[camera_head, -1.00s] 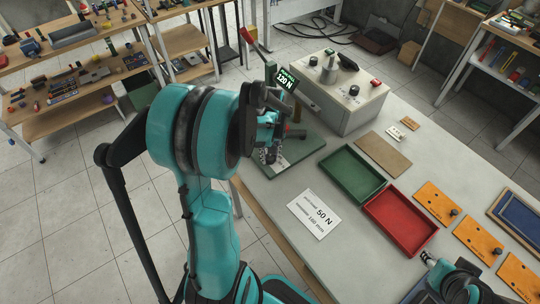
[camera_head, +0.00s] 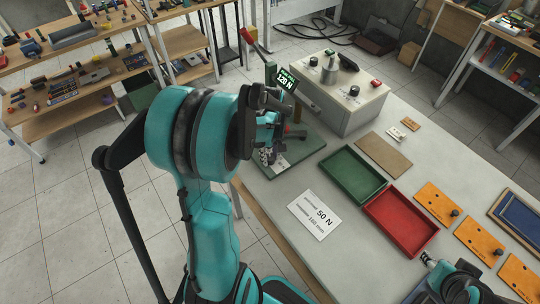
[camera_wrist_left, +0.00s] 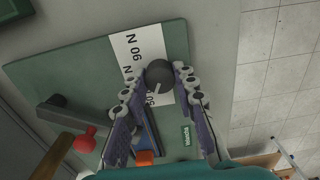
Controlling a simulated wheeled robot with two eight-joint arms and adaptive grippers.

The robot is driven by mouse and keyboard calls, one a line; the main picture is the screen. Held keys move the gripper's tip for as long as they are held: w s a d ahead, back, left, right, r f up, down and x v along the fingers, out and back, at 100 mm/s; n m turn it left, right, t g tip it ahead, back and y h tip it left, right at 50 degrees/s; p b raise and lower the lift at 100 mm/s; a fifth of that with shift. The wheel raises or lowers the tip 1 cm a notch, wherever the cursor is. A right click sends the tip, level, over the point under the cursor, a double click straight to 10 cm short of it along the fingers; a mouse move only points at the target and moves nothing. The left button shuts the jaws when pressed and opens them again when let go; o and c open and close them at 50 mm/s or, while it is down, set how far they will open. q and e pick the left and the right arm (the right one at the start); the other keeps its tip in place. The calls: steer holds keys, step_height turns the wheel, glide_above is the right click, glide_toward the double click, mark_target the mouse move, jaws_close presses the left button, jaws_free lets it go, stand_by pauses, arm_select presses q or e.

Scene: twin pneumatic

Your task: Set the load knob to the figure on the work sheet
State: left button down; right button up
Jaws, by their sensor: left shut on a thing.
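The work sheet (camera_head: 314,216) lies on the table and reads 50 N, with a smaller millimetre figure. A dark display (camera_head: 287,80) on the tester reads 120 N. In the left wrist view the dark round load knob (camera_wrist_left: 159,73) has a pale pointer line and sits over a white scale strip (camera_wrist_left: 138,46), whose figures are partly covered. My left gripper (camera_wrist_left: 159,78) is shut on the knob, one finger on each side. In the head view my left gripper (camera_head: 268,145) is over the tester's green base and largely hides the knob. My right gripper (camera_head: 428,259) is low at the right, its jaws unclear.
A grey control box (camera_head: 340,100) with knobs stands behind the base. A green tray (camera_head: 352,174) and a red tray (camera_head: 401,222) lie right of the sheet, with orange plates (camera_head: 437,203) beyond. The wrist view shows a red-knobbed lever (camera_wrist_left: 84,143) beside the fingers.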

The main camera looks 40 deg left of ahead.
mark_target(270, 157)
arm_select(q)
steer(key=c, duration=1.2)
jaws_free()
step_height(270, 157, up, 12)
steer(key=s+d+f+m+t+b, duration=0.1)
steer(key=s+d+m+t, duration=0.1)
steer(key=d+m, duration=0.3)
steer(key=s+d+f+m+t+b, duration=0.1)
steer(key=s+d+m+t, duration=0.1)
steer(key=d+m, duration=0.3)
steer(key=s+d+f+m+t+b, duration=0.1)
steer(key=s+d+m+t, duration=0.2)
steer(key=d+m, duration=0.2)
steer(key=shift+s+d, duration=0.15)
steer(key=shift+d, duration=0.65)
steer(key=shift+s+d, duration=0.1)
steer(key=shift+d, duration=0.7)
